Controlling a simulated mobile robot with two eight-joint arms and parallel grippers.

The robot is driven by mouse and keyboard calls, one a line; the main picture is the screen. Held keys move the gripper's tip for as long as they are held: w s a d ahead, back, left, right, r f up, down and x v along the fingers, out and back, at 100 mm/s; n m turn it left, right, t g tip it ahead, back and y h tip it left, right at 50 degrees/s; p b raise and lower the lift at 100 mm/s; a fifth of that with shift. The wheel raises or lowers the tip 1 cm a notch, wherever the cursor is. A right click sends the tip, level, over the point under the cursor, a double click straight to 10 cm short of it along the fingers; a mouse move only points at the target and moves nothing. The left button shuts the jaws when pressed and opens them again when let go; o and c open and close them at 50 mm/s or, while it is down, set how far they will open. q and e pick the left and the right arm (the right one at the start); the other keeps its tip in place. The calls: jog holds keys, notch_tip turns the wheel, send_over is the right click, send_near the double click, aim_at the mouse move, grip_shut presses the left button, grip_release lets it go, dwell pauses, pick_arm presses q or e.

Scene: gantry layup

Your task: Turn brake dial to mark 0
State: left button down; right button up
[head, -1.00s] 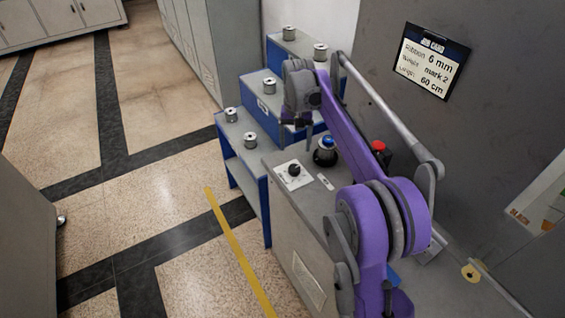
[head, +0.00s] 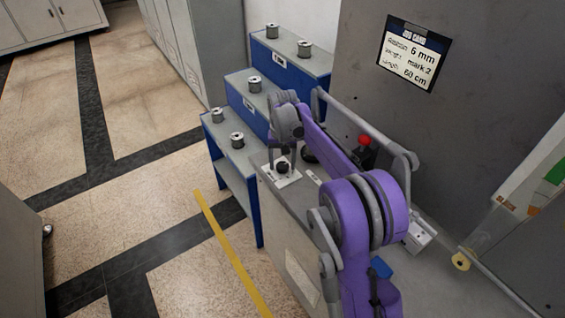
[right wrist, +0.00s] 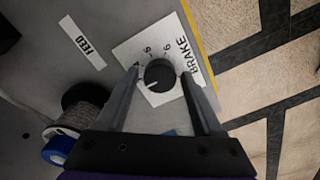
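The brake dial (right wrist: 159,75) is a round black knob on a white plate lettered BRAKE (right wrist: 182,55). Its white pointer line points to the lower left in the right wrist view. The plate's numerals are small and partly covered, so I cannot tell which mark it points at. My right gripper (right wrist: 161,73) is open, with one finger on each side of the dial; I cannot tell whether either finger touches it. In the head view the right gripper (head: 282,158) is over the dial (head: 283,168) on the console top (head: 272,188). My left gripper is not in view.
A FEED label (right wrist: 82,42) and a spool (right wrist: 85,112) with a blue part lie beside the dial plate. A red button (head: 366,141) stands further along the console. Blue stepped shelves (head: 245,170) hold several spools. A job card (head: 413,53) hangs behind.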

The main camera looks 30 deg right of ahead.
grip_shut()
